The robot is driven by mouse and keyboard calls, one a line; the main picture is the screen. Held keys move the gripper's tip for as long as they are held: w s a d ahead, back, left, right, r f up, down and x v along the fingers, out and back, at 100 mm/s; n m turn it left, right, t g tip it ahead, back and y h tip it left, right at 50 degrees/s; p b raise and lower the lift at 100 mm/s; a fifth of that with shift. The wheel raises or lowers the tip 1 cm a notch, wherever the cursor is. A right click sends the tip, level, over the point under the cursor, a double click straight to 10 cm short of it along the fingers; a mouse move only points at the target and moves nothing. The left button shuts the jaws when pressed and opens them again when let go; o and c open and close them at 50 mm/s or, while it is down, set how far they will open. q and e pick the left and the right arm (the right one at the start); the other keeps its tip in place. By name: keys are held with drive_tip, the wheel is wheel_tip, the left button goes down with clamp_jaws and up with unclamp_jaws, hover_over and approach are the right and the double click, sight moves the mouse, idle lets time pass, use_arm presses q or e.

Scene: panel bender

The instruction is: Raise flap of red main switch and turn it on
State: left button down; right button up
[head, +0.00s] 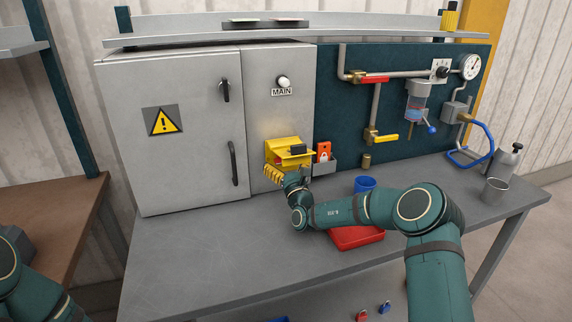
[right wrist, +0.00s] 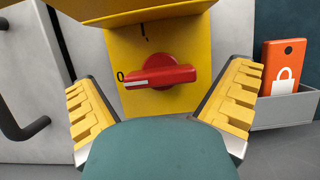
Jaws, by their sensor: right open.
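The red main switch (right wrist: 160,77) sits on a yellow plate (right wrist: 185,38) in the right wrist view. Its handle lies roughly horizontal, with the white line towards the 0 mark on the left; the other mark is above. The yellow flap (head: 286,146) juts out from the cabinet, and its underside (right wrist: 130,10) spans the top of the wrist view, above the uncovered switch. My right gripper (right wrist: 160,95) is open, with one yellow finger on each side of the switch, not closed on it. In the head view, the right gripper (head: 275,176) is below the flap, which hides the switch there. My left gripper is out of view.
An orange padlock-marked tag (right wrist: 284,64) stands in a grey holder (right wrist: 282,111) right of the switch. The cabinet door handle (head: 233,163) is to the left. A blue cup (head: 365,184) and a red tray (head: 356,238) are on the bench near my right arm. The bench's left part is clear.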

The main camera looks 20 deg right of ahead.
drive_tip(key=c, duration=1.2)
drive_tip(key=shift+m+h+p, duration=0.4)
drive_tip(key=shift+m+p, duration=0.2)
drive_tip(key=shift+p, duration=0.1)
drive_tip(key=m+h+p, duration=0.1)
drive_tip(key=m+p, duration=0.1)
drive_tip(key=m, duration=0.1)
drive_tip(key=m+h+p, duration=0.2)
drive_tip(key=m+p, duration=0.1)
drive_tip(key=shift+a+r+g+p, duration=0.1)
drive_tip(key=shift+r+g+p, duration=0.05)
drive_tip(key=shift+g+p, duration=0.2)
drive_tip(key=shift+m+g+h+p, duration=0.25)
drive_tip(key=shift+m+h+p, duration=0.35)
drive_tip(key=shift+m+p, duration=0.75)
